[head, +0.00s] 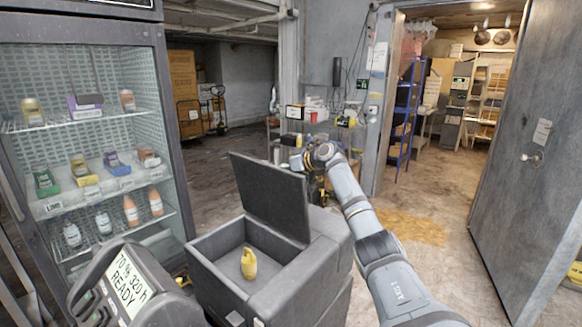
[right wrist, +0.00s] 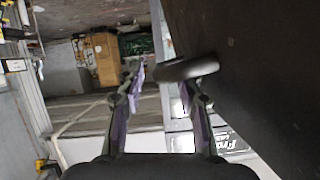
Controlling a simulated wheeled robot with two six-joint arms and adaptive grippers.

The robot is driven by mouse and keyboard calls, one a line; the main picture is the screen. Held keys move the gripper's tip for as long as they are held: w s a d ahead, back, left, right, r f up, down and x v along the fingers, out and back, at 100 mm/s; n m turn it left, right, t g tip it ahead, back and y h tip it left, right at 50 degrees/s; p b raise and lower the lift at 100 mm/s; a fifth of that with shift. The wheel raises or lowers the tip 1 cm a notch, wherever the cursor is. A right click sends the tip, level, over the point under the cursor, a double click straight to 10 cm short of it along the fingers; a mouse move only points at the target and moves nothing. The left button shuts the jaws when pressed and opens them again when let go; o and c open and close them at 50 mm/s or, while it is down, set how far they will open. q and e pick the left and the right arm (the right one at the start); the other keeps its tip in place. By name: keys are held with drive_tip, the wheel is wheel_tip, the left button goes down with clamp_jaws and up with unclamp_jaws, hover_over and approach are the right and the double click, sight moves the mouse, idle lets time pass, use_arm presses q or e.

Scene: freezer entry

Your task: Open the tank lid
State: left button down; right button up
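The grey tank (head: 213,274) stands at the bottom centre of the head view, with a small yellow part (head: 248,264) inside it. Its dark lid (head: 270,197) is raised, standing nearly upright with a slight tilt, so the tank's opening shows. My right gripper (right wrist: 163,84) is by the lid's right side; in the head view the lid partly hides it. In the right wrist view its fingers are apart, and the lid (right wrist: 262,70) fills the right side. A rounded dark piece (right wrist: 188,68) reaches from the lid towards the fingertips; I cannot tell whether they touch. My left gripper is out of view.
A panel (head: 122,280) reading "READY" is at the bottom left. A glass-front cabinet (head: 110,170) with bottles and small boxes stands at left. A cluttered shelf (head: 318,120) and a blue rack (head: 403,120) are behind. A grey door (head: 530,170) stands open at right.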

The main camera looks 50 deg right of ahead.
drive_tip(key=v, duration=0.9)
drive_tip(key=shift+s+d, duration=0.1)
